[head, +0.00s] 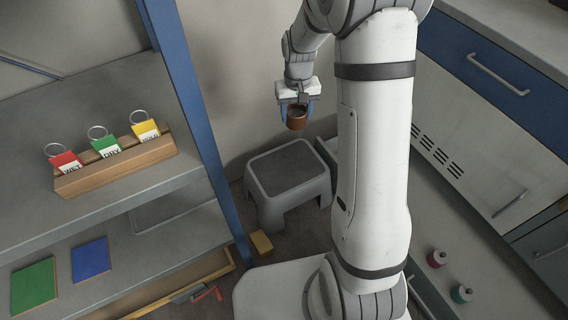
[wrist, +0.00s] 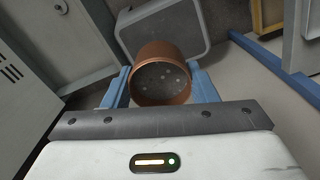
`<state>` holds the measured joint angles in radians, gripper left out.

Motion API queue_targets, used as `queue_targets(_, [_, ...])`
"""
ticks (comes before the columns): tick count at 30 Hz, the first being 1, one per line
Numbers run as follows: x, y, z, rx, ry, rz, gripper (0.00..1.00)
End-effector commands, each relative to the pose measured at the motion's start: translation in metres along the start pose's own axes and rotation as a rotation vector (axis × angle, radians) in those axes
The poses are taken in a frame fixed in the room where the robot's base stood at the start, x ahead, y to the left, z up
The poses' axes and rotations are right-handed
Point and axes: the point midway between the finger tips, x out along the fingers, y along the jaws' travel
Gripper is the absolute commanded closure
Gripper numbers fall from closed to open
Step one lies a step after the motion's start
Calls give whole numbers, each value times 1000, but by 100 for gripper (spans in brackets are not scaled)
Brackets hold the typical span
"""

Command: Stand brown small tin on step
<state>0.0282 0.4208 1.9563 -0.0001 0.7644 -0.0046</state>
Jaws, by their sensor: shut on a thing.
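The brown small tin (head: 297,120) is held between the blue fingers of my gripper (head: 297,113), up in the air near the wall. In the wrist view the tin (wrist: 162,62) sits between the two blue fingers (wrist: 162,88), its grey speckled round end facing the camera. The step (head: 288,172) is a grey stool with a dark top, standing on the floor below the tin in the head view. In the wrist view the step (wrist: 190,22) shows behind the tin, partly hidden by it. The tin is apart from the step.
A shelf unit (head: 100,90) with a blue post (head: 195,110) stands left of the step. A yellow block (head: 262,242) lies on the floor before the step. Blue and grey cabinets (head: 480,90) stand at right.

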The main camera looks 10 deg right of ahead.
Motion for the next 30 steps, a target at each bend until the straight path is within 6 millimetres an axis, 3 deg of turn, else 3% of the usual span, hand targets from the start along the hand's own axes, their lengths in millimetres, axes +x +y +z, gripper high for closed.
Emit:
queue_targets(6, [2,-6,-1,-14,0,0,75])
queue_targets(10, [20,-7,-9,-21,-5,0,75])
queue_targets(14, [63,-6,-25,-31,-9,0,75])
queue_targets(18, [121,-4,-41,-46,-8,0,75])
queue_targets(24, [190,-2,-50,-62,-5,0,75])
queue_targets(30, [224,-1,-52,-71,-1,0,75])
